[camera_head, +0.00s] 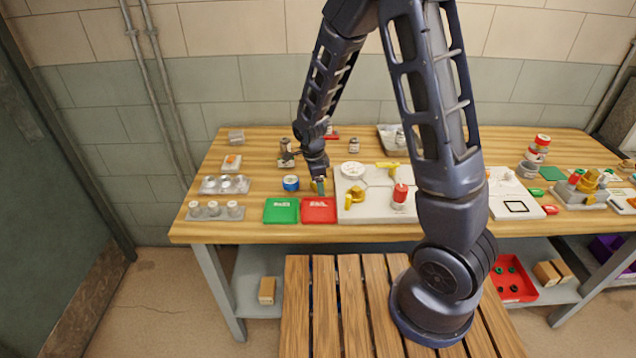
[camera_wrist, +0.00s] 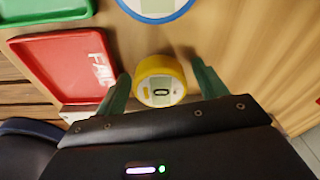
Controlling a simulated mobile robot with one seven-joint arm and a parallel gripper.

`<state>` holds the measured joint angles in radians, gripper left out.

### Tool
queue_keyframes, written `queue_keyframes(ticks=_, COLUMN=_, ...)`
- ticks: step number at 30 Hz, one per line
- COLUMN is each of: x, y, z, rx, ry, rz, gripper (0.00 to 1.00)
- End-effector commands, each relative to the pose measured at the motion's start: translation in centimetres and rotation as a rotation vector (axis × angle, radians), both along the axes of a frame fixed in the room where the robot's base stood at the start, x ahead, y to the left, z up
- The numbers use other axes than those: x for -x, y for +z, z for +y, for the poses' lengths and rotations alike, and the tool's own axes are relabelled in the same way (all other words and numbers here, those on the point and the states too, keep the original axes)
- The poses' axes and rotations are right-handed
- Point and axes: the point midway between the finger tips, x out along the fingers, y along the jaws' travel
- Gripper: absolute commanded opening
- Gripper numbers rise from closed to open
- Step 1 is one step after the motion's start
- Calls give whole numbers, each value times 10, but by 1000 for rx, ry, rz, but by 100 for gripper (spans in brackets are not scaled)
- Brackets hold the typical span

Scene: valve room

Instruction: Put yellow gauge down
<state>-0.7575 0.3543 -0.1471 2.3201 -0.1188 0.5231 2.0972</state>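The yellow gauge (camera_wrist: 160,80) is round, with a yellow rim and a pale face turned up toward the wrist camera. It sits between the two green fingers of my gripper (camera_wrist: 161,84), with narrow strips of wood showing between its rim and the fingers. My gripper appears open around it. In the head view my gripper (camera_head: 319,187) is low over the bench, just behind the red tray and right of the blue gauge (camera_head: 291,183). There the yellow gauge is mostly hidden, and its contact with the bench is hard to see.
The red FAIL tray (camera_wrist: 65,68) and green tray (camera_head: 281,210) lie at the front edge of the bench. The white board (camera_head: 372,211) with a yellow valve and red-white bottle is to the right. Grey holders (camera_head: 225,184) stand at left.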

Motion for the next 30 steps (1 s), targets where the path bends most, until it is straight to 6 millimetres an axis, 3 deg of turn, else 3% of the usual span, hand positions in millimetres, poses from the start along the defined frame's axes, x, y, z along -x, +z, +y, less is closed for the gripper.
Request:
queue_keyframes(ticks=10, x=0, y=11, z=1, rx=-1, ry=0, rz=-2, gripper=71)
queue_keyframes(ticks=24, x=1, y=92, z=11, rx=-3, ry=0, rz=-4, gripper=71)
queue_keyframes(ticks=30, x=2, y=115, z=13, rx=-1, ry=0, rz=-2, gripper=71)
